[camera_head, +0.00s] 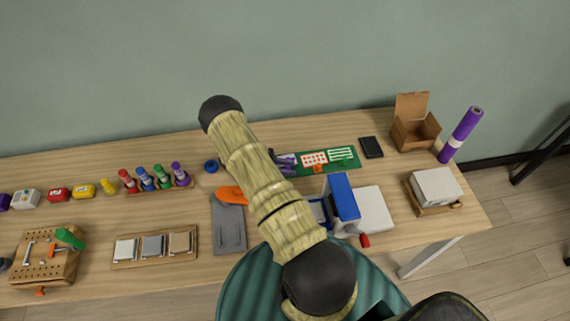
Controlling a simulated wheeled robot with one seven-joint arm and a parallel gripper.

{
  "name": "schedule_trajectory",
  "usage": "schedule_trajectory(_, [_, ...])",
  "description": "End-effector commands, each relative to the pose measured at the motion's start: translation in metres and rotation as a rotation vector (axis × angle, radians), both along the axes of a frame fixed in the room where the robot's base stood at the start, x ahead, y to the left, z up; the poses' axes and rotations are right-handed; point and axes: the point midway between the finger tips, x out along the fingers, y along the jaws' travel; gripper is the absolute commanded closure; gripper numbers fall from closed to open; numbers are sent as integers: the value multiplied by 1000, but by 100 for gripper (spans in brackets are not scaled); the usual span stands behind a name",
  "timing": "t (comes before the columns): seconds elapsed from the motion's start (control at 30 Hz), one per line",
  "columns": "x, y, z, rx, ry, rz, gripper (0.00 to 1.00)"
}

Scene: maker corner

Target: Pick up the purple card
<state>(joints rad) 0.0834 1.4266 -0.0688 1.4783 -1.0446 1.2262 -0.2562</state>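I cannot clearly make out a purple card. A small purple-and-pale item (287,167) shows at the left end of the green mat (346,163), right beside my arm. It is partly covered, and I cannot tell if it is a card. My arm crosses the middle of the bench from the lower right, and its black joint stands above the back edge. My gripper does not show; the arm seems to hide it. The bench top under the arm is hidden too.
The bench (80,170) holds a blue device (344,197), an open cardboard box (414,133), a purple roll (461,134), a grey plate (229,232) and a tray of coloured bottles (163,178). Clear wood lies at the back left.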

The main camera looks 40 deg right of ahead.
Motion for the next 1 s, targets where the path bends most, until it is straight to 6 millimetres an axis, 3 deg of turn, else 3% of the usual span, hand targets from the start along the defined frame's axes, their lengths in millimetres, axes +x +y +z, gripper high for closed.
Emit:
schedule_trajectory(0.03, [0,0,0,0,0,0,83])
schedule_trajectory(0.13, [0,0,0,0,0,0,100])
schedule_trajectory(0.57, [0,0,7,-1,0,1,100])
schedule_trajectory(0.77, [1,0,32,-2,-3,0,100])
schedule_trajectory(1.0, [1,0,84,-1,-4,0,100])
